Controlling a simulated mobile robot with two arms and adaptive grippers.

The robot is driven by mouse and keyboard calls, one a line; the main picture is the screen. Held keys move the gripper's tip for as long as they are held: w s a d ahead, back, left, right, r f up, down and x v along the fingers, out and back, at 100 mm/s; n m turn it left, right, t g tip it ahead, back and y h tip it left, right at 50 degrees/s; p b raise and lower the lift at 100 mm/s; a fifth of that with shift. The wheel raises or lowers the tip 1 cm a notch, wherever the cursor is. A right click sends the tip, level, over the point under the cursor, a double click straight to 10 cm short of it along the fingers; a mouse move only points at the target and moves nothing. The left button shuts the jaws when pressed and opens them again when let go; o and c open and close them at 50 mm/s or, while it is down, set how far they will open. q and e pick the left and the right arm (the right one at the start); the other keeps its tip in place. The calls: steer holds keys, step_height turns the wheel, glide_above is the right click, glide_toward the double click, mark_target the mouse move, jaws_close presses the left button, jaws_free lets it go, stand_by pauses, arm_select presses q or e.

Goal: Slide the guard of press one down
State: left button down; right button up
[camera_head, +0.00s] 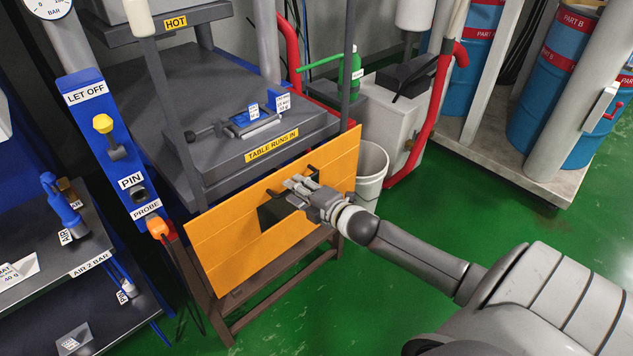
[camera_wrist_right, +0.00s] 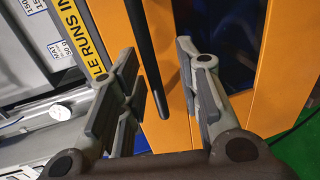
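The guard of the press is an orange panel (camera_head: 225,250) with a dark window, in front of the grey press table (camera_head: 135,95). Its top edge is near the level of the table's front edge. My right gripper (camera_head: 298,190) is at the guard's front, by the dark window. In the right wrist view the guard (camera_wrist_right: 171,75) fills the middle. A black handle bar (camera_wrist_right: 148,55) runs between the two spread fingers of the right gripper (camera_wrist_right: 165,85), with gaps on both sides. The right gripper is open around the bar. My left gripper is not in view.
A grey mould with labels (camera_head: 250,122) lies on the table under the hot plate (camera_head: 165,30). A blue post (camera_head: 112,150) with a yellow knob stands left. A white bucket (camera_head: 370,175) is just right of the guard.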

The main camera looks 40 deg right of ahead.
steer(key=a+v, duration=0.1)
steer(key=v, duration=0.9)
steer(key=shift+s+d, duration=0.3)
steer(key=shift+d, duration=0.15)
steer(key=s+d+f+m+g+h+p, duration=0.1)
steer(key=s+d+f+m+g+h, duration=0.3)
steer(key=f, duration=1)
steer(key=s+a+f+m+g+y+p, duration=0.1)
steer(key=s+f+m+g, duration=0.2)
steer(key=s+f+m, duration=0.8)
steer(key=s+a+f+g+p, duration=0.1)
steer(key=s+a+f+g, duration=0.2)
steer(key=s+a+f, duration=0.5)
steer(key=s+a+f+m+g+y+p, duration=0.1)
steer(key=s+a+f+g, duration=0.3)
steer(key=s+a+f, duration=0.5)
steer(key=s+f, duration=0.5)
steer(key=s, duration=0.2)
steer(key=shift+s+g+y+p, duration=0.25)
steer(key=shift+g+y+p, duration=0.05)
